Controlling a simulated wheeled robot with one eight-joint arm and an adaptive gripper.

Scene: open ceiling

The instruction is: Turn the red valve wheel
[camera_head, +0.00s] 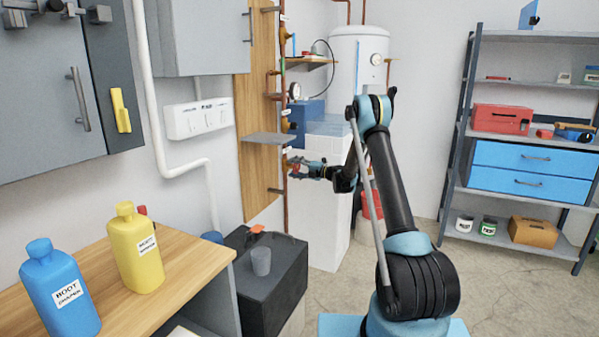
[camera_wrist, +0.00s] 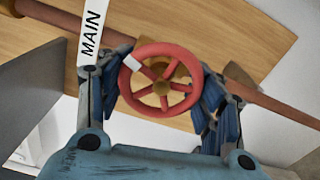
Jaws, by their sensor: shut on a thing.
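The red valve wheel (camera_wrist: 126,82) shows in the wrist view, round and spoked, with a white mark on its upper left rim. It sits on a copper pipe (camera_wrist: 65,22) in front of a wooden board. My gripper (camera_wrist: 160,92) has one blue finger on each side of the wheel and is shut on its rim. In the head view my gripper (camera_head: 298,168) reaches left to the vertical pipe (camera_head: 284,110). The wheel is small and mostly hidden there. A white tag reading MAIN (camera_wrist: 92,38) hangs beside the left finger.
A grey shelf (camera_head: 269,138) juts out just above my gripper. A white cabinet (camera_head: 325,225) stands behind my arm. A black box (camera_head: 270,290) with a grey cup (camera_head: 261,262) is below. Blue (camera_head: 62,290) and yellow (camera_head: 136,250) bottles stand on a wooden counter (camera_head: 200,262).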

